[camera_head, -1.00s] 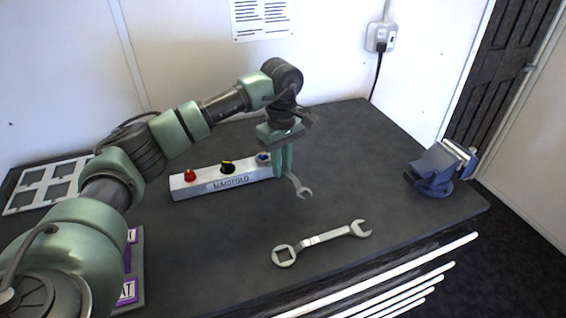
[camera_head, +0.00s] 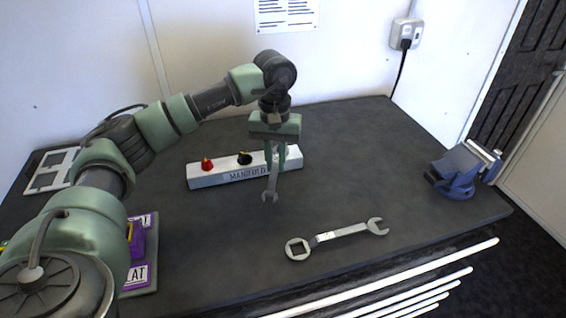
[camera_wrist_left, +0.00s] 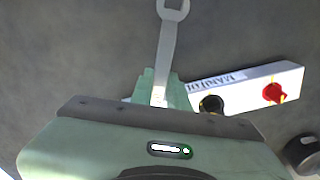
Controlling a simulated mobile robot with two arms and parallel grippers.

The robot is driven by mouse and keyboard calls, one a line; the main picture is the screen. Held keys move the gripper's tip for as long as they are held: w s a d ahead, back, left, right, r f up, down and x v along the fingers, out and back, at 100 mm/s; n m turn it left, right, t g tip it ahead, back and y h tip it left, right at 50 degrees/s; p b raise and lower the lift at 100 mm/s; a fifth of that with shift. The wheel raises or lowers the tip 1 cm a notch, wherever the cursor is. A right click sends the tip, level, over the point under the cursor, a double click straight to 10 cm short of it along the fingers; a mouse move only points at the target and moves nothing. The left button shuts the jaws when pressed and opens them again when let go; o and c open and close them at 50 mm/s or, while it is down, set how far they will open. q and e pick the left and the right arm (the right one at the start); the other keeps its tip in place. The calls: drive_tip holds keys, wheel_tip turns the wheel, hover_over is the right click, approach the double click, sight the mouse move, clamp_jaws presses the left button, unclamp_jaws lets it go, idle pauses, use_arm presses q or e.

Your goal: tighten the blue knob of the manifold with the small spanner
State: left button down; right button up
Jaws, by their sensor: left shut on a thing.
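The manifold (camera_head: 232,179) is a long white block near the back of the bench. It carries a red knob (camera_head: 207,165) and a black knob (camera_head: 244,159). The blue knob is hidden behind my left gripper at the block's right end. My left gripper (camera_head: 275,165) points down there, shut on the small spanner (camera_head: 271,186). The spanner's open jaw points towards the bench front. In the left wrist view the spanner (camera_wrist_left: 167,45) runs up from the fingers, beside the manifold (camera_wrist_left: 245,85). I cannot tell whether it touches the knob. My right gripper is out of view.
A larger spanner (camera_head: 342,234) lies flat near the front edge. A blue vise (camera_head: 461,172) stands at the right end of the bench. A plate with purple labels (camera_head: 143,262) and a pale grey frame (camera_head: 50,170) are at left. The bench centre is clear.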

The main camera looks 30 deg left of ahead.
use_arm(q)
drive_tip(key=a+m, duration=0.2)
drive_tip(key=m, duration=0.1)
drive_tip(key=shift+s+a+m+b, duration=0.3)
drive_tip(key=shift+s, duration=0.05)
drive_tip(key=a+m, duration=0.2)
drive_tip(key=shift+m, duration=0.4)
drive_tip(key=shift+d+n, duration=0.6)
drive_tip(key=shift+n, duration=0.1)
drive_tip(key=shift+d+r+p, duration=0.1)
drive_tip(key=shift+r+p, duration=0.2)
drive_tip(key=shift+p, duration=0.1)
drive_tip(key=shift+r+p, duration=1.95)
drive_tip(key=shift+r, duration=0.75)
